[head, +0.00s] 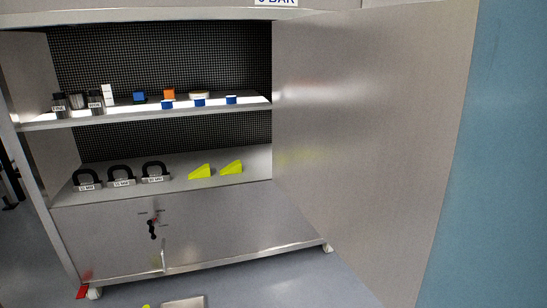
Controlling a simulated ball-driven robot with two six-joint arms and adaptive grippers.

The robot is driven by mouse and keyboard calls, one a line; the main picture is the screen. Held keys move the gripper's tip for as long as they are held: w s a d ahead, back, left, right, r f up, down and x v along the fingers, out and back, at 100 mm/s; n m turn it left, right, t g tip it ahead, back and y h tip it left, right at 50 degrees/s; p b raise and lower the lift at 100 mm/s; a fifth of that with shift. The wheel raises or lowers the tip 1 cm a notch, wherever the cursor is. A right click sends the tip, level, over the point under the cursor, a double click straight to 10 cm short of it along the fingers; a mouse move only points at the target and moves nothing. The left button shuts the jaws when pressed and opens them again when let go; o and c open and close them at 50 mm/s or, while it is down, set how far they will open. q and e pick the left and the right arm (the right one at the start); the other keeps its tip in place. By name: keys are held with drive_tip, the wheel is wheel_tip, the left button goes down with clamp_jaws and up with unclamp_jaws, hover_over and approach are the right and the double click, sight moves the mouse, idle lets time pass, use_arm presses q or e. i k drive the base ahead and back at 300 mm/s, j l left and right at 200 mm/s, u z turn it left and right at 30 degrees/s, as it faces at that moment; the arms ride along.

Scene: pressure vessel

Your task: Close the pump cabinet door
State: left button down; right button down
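The pump cabinet (110,236) stands ahead with its upper compartment open, showing two shelves. A large grey metal door panel (375,130) stands swung wide open on the right side, hinged near the cabinet's right edge and reaching toward me. No handle shows on the visible face of this door. The lower doors are shut, with a dark handle (152,229) near their middle. Neither of my grippers is in view.
The upper shelf (220,109) holds small jars, boxes and blue caps. The lower shelf (255,165) holds several black shackles and yellow wedges (200,171). A blue surface (505,150) fills the far right. Grey floor (260,280) lies in front, with a flat object (184,302) at the bottom edge.

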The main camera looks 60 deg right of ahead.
sight(368, 104)
drive_tip(key=k+l+z, duration=0.35)
drive_tip(key=k, duration=0.15)
drive_tip(key=k+l+z, duration=0.35)
drive_tip(key=k, duration=0.15)
drive_tip(key=l+z, duration=0.25)
drive_tip(key=l, duration=1)
